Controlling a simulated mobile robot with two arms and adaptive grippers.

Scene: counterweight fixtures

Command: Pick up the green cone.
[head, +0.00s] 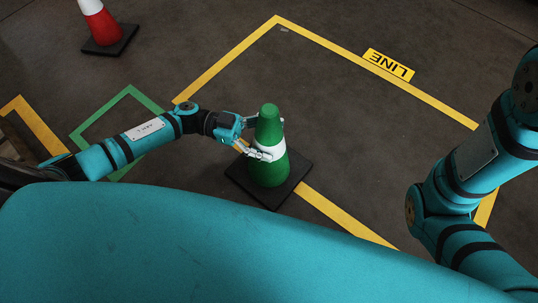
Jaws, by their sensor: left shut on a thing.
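The green cone (268,172) has a white band and a dark square base. It stands upright in the middle of the head view, over the yellow floor line. My left gripper (264,138) reaches it from the left. It is shut on the cone, with its fingers on the cone's sides around the white band. I cannot tell whether the base touches the floor. My right arm comes in at the right edge, but its gripper is out of view.
A red and white cone (103,25) stands at the upper left. A green taped outline (130,89) lies on the floor at the left.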

